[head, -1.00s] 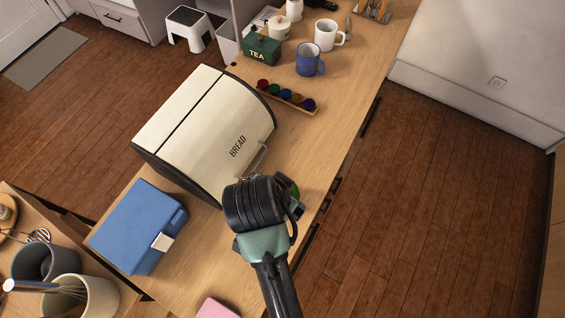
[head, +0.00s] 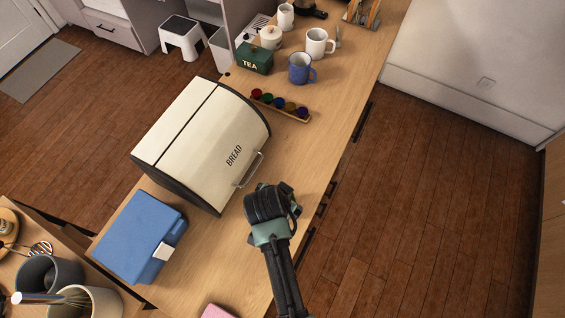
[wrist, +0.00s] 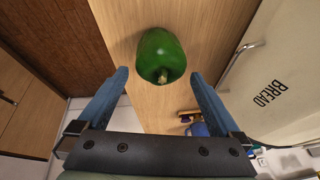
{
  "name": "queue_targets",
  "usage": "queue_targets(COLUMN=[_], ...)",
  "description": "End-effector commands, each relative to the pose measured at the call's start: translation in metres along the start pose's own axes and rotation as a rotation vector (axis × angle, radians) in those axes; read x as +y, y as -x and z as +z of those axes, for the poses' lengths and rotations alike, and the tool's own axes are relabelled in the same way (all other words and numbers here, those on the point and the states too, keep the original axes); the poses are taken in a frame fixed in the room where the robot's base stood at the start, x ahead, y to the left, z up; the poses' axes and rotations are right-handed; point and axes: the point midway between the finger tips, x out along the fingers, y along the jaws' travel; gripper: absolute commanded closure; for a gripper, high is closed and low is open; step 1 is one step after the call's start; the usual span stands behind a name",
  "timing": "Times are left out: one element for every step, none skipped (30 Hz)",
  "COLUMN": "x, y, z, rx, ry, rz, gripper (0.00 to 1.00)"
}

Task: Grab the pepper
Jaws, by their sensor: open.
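A green pepper (wrist: 161,55) lies on the wooden counter in the wrist view, its stem end facing my gripper. My gripper (wrist: 160,85) is open, with one blue finger to the left and one to the right of the pepper's near end. The fingertips look short of the pepper's middle, and I see no contact. In the head view my gripper (head: 272,200) is over the counter beside the bread box, and the pepper is hidden behind my arm.
The cream bread box (head: 205,140) stands close to my gripper, its handle (head: 248,170) facing the gripper's side. A blue box (head: 140,235) is nearer on the counter. Mugs, a green tea tin (head: 254,57) and a rack of colored capsules (head: 281,105) stand further along. The counter's right edge is close.

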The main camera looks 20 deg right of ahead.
Motion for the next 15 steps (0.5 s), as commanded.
queue_targets(x=[0.0,-0.001,0.0,0.0,0.0,0.0,0.0,0.0,0.0,0.0,0.0,0.0,0.0,0.0,0.0], y=[-0.005,-0.008,-0.012,-0.015,-0.017,-0.018,-0.019,-0.02,-0.021,-0.021,-0.021,-0.021,-0.021,-0.021,-0.021], z=[-0.001,-0.001,0.0,0.0,0.0,0.0,0.0,0.0,0.0,0.0,0.0,0.0,0.0,0.0,0.0], rx=[-0.001,0.0,0.0,0.0,0.0,0.0,0.001,0.001,0.001,0.001,0.001,0.001,0.001,0.001,0.001], ry=[0.0,0.0,0.0,0.0,0.0,0.0,0.0,0.0,0.0,0.0,0.0,0.0,0.0,0.0,0.0], rz=[0.001,0.001,0.001,0.001,0.001,0.0,0.0,0.0,0.0,0.0,-0.001,-0.001,-0.001,-0.001,-0.001], gripper=[0.0,0.0,0.0,0.0,0.0,0.0,0.0,0.0,0.0,0.0,0.0,0.0,0.0,0.0,0.04])
